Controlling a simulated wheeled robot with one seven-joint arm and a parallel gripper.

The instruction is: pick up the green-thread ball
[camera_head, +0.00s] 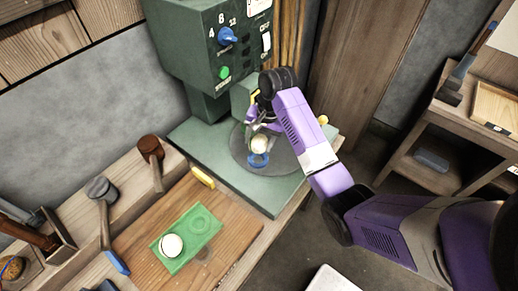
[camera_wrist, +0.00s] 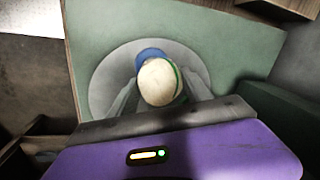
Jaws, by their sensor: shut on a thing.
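A cream ball (camera_head: 260,145) is between the fingers of my gripper (camera_head: 261,142), over the round grey plate of the green machine. In the wrist view the same ball (camera_wrist: 158,82) shows a green line along its right side, and my gripper (camera_wrist: 157,92) is shut on it. A blue round piece (camera_head: 258,160) is just under the ball; it also shows behind the ball in the wrist view (camera_wrist: 150,53). I cannot tell whether the ball touches it. A second white ball (camera_head: 171,245) with a dark line at its edge sits on a green tray (camera_head: 206,222).
The green machine (camera_head: 200,45) with a blue knob stands close behind my gripper. A wooden shelf (camera_head: 440,125) is at the right.

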